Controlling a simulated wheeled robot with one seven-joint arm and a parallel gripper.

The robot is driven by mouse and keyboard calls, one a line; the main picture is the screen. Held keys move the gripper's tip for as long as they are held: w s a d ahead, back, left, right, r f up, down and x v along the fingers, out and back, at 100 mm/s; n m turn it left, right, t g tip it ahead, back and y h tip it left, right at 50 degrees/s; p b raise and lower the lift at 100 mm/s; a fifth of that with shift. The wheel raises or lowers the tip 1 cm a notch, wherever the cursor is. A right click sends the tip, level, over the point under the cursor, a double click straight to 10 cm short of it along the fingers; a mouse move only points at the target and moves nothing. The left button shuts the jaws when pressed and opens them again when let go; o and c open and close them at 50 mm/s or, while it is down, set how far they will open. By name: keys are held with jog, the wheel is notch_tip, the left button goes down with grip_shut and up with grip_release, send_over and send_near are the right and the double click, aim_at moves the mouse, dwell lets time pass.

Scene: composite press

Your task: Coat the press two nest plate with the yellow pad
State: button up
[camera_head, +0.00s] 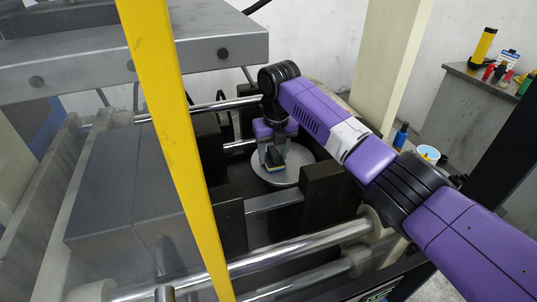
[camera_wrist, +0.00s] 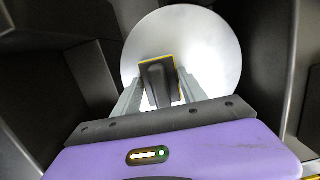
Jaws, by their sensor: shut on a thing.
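The nest plate (camera_head: 294,178) is a round, light grey disc set down between dark blocks inside the press. It also shows in the wrist view (camera_wrist: 215,45), bright and bare around the gripper. My gripper (camera_head: 272,163) is over the plate, pointing down, and is shut on a pad (camera_head: 275,167) with a dark body and a yellow edge. In the wrist view the pad (camera_wrist: 158,80) sits between the two fingers, over the plate's lower middle. The pad's underside is hidden, and I cannot tell whether it touches the plate.
Dark blocks (camera_head: 320,190) stand close around the plate. A yellow post (camera_head: 170,120) and chrome bars (camera_head: 300,248) cross in front. A grey press beam (camera_head: 130,50) hangs at upper left. A side table (camera_head: 470,88) at right holds a yellow cylinder (camera_head: 484,44) and small items.

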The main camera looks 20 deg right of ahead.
aim_at(298, 156)
jog(key=shift+d+f, duration=0.15)
jog(key=shift+d, duration=4.1)
jog(key=shift+r+p, duration=0.2)
jog(key=shift+p, duration=0.15)
